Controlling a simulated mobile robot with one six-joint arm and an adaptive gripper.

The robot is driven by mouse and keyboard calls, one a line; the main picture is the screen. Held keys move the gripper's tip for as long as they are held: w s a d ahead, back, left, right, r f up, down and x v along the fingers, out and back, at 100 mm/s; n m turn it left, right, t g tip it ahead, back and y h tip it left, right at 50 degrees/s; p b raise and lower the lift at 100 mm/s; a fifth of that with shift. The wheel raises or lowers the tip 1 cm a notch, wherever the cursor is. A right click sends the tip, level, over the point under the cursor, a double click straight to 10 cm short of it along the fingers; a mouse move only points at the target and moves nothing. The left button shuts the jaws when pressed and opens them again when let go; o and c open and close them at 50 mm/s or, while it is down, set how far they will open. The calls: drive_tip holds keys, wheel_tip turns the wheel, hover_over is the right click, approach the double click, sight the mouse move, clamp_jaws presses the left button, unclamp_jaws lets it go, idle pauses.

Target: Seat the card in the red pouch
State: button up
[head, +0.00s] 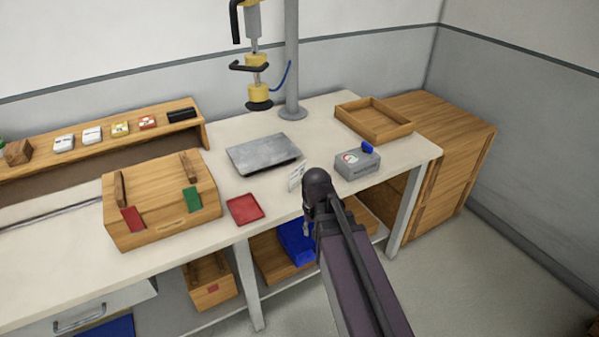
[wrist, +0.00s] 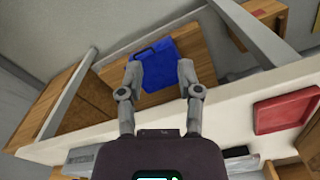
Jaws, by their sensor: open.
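A small white upright card (head: 297,176) with faint marks stands on the bench beside my arm in the head view. A flat red pouch-like piece with a raised rim (head: 245,208) lies near the bench's front edge; it also shows at the right of the wrist view (wrist: 287,110). Another red patch (head: 132,220) is on the wooden box; I cannot tell which red piece is the pouch. My gripper (wrist: 158,74) is open, its fingers apart with nothing between them, above the bench front, with a blue bin far below. In the head view my arm mostly hides it.
The wooden box (head: 165,222) with a green patch (head: 192,200) stands left. A grey metal plate (head: 264,153), a grey gauge box (head: 357,165) and a wooden tray (head: 374,120) are on the bench. A yellow-and-black tool (head: 257,75) hangs behind.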

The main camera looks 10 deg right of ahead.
drive_tip(key=w+r+m+p, duration=0.4)
drive_tip(key=w+r+p, duration=0.3)
drive_tip(key=w, duration=0.5)
drive_tip(key=w+r+m+p, duration=0.4)
drive_tip(key=w+r+p, duration=0.3)
drive_tip(key=w, duration=0.5)
drive_tip(key=shift+w+a+r+m, duration=0.3)
drive_tip(key=shift+a+r, duration=0.1)
drive_tip(key=shift+r, duration=0.3)
drive_tip(key=shift+f, duration=0.15)
drive_tip(key=b, duration=0.8)
hover_over(297, 186)
wheel_tip(297, 186, down, 8)
drive_tip(key=shift+w+f, duration=0.15)
drive_tip(key=shift+w, duration=0.1)
drive_tip(key=shift+d+f+b, duration=0.1)
drive_tip(key=shift+f+b, duration=2.5)
drive_tip(key=shift+b, duration=0.2)
drive_tip(key=shift+c, duration=0.2)
clamp_jaws()
